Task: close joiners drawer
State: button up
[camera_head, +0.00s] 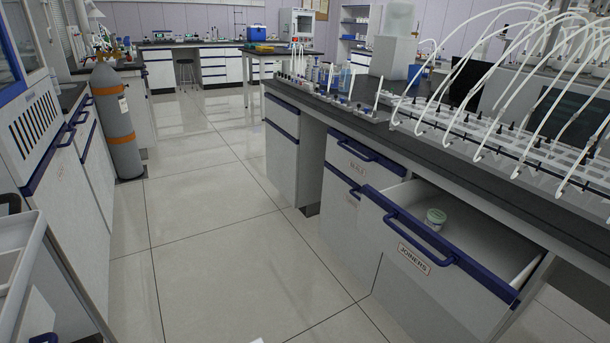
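The joiners drawer (440,255) is pulled open from the lab bench at the right. Its white front has a blue top edge, a blue bar handle (418,239) and a label reading "JOINERS". A white object shows partly at the drawer's right end. My gripper is not recognisable in the view. A tiny white shape at the bottom edge is too cut off to identify.
Shut drawers (352,150) with blue handles are left of the open one. The bench top (400,125) carries racks with many white tubes. Clear tiled floor (210,215) lies between the benches. A grey gas cylinder (116,125) and cabinets (62,165) line the left.

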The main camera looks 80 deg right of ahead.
aim_at(474, 267)
jog(key=z, duration=2.85)
